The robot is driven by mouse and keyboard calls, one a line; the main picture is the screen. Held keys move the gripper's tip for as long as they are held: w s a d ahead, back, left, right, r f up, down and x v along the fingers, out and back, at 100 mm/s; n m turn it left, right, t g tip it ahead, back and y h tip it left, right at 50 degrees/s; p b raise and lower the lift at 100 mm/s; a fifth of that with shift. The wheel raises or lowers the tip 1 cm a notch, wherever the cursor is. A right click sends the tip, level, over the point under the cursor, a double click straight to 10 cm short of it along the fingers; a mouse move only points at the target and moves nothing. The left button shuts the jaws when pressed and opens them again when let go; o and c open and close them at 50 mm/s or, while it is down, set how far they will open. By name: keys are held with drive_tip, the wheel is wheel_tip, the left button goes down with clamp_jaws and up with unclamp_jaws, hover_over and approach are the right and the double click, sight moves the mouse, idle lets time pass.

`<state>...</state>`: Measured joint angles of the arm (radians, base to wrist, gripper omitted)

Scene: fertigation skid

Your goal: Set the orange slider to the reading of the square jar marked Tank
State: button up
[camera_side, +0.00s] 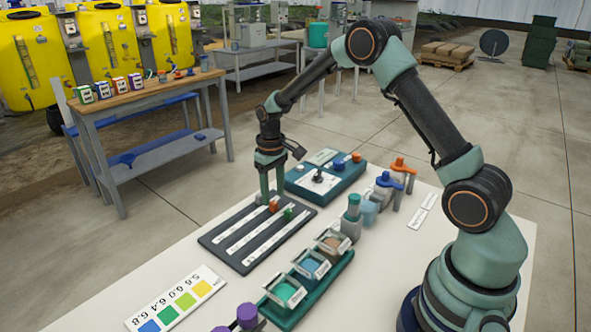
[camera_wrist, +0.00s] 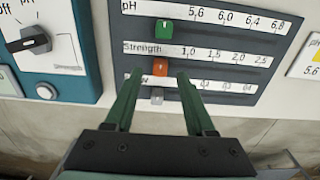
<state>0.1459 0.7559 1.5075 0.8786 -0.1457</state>
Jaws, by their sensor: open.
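The dark slider panel (camera_side: 228,240) lies on the white table. In the wrist view its orange slider (camera_wrist: 160,66) is in the Strength row, left of the 1.0 label; it also shows in the side view (camera_side: 274,208). My gripper (camera_wrist: 157,76) is open, one fingertip on each side of the orange slider with gaps visible. In the side view my gripper (camera_side: 273,199) points down at the panel. Three square jars stand in a green tray: teal (camera_side: 286,292), blue (camera_side: 312,266) and brownish (camera_side: 334,243). Their labels are too small to read.
A green slider (camera_wrist: 164,30) is in the pH row and a grey slider (camera_wrist: 157,96) in the partly hidden third row. A teal box with a dial (camera_side: 325,180) stands behind the panel. A colour card (camera_side: 175,300) lies in front.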

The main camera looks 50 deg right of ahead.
drive_tip(key=shift+f, duration=1.15)
clamp_jaws()
idle(0.6)
